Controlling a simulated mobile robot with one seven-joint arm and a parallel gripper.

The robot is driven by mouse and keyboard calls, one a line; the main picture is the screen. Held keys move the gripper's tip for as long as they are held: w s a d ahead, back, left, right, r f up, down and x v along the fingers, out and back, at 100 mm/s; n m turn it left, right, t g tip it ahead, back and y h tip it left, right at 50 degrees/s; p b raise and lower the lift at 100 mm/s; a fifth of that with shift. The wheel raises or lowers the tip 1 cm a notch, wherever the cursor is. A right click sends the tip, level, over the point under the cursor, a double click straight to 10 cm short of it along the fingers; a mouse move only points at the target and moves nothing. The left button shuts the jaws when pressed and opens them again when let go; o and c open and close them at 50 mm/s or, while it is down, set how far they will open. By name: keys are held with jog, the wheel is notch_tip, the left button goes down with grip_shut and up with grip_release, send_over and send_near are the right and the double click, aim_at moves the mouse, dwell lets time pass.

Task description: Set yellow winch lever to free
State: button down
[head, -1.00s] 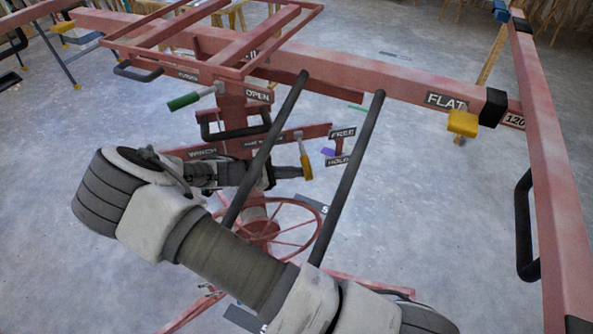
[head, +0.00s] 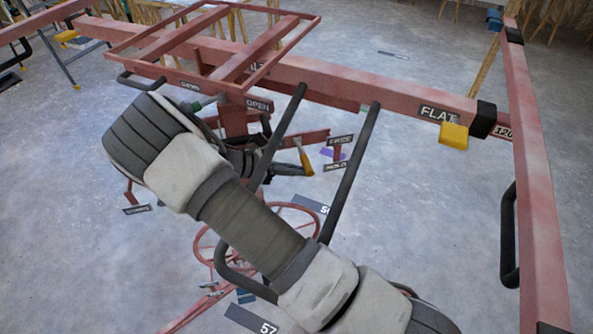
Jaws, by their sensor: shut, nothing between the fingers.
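The yellow winch lever (head: 306,162) hangs down and slightly right from its pivot on the red winch arm. Its tip is nearer the HOLD label (head: 337,167) than the FREE label (head: 340,139), which sits above it. My gripper (head: 288,170) is shut and empty, just left of the lever's lower part. My own arm hides much of the gripper and the winch, so I cannot tell whether the fingers touch the lever.
Two black bars (head: 350,172) rise close to the arm and lever. A red handwheel (head: 285,232) is below. A green-tipped lever (head: 203,104) is partly hidden near the OPEN label (head: 258,105). A yellow block (head: 453,135) hangs by the FLAT label (head: 438,113).

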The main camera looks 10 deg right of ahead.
jog(key=shift+r, duration=0.65)
notch_tip(320, 180, down, 4)
jog(key=s+b, duration=0.2)
jog(key=b, duration=0.1)
jog(key=w+b+v, duration=0.1)
jog(key=w+v, duration=0.1)
jog(key=v, duration=0.8)
jog(key=shift+a, duration=0.25)
jog(key=shift+a+r, duration=0.1)
